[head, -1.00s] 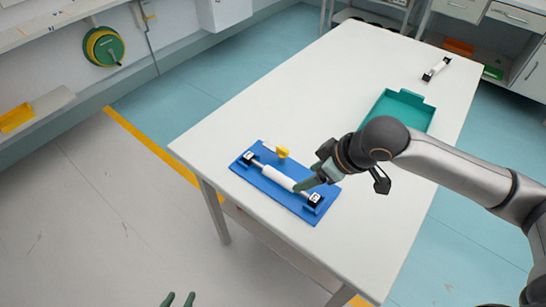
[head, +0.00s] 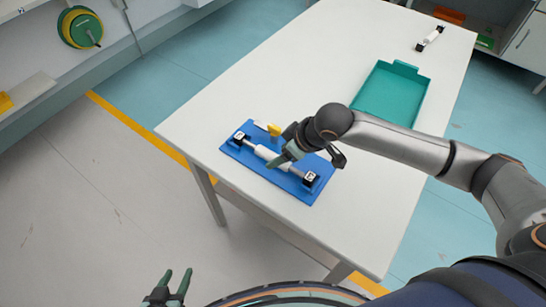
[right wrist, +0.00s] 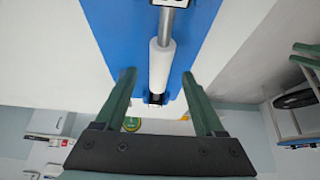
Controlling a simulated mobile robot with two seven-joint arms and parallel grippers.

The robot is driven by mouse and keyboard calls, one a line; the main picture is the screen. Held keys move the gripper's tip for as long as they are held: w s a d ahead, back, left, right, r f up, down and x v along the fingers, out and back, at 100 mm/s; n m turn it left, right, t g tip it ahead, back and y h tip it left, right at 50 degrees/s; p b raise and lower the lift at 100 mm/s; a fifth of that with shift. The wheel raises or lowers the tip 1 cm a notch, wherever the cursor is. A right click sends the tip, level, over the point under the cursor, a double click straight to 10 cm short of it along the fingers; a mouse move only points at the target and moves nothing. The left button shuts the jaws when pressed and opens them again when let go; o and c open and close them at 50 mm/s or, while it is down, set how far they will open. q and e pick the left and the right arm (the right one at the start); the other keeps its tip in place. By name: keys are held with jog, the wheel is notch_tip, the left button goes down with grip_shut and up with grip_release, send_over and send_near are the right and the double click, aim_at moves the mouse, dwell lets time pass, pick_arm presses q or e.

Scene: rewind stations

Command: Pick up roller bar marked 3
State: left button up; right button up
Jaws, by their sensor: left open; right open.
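A roller bar (head: 266,153) with a white middle, metal shaft and black end blocks lies across a blue station plate (head: 235,157) on the table. It also shows in the right wrist view (right wrist: 160,68). The marks on its ends are too small to read. My right gripper (head: 277,162) is open at the bar's middle and hides part of it. In the right wrist view its two green fingers (right wrist: 158,74) appear on either side of the white roller, without visible contact. My left gripper (head: 174,280) is open and empty, low in the picture, away from the table.
A second roller bar (head: 430,39) lies at the table's far end, its mark unreadable. An empty-looking teal tray (head: 395,92) stands on the white table (head: 300,70) behind my right arm. A yellow knob (head: 273,129) stands at the plate's back edge. The table's left part is clear.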

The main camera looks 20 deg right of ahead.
jog(key=shift+x, duration=1.2)
grip_shut()
jog(key=shift+r, duration=0.1)
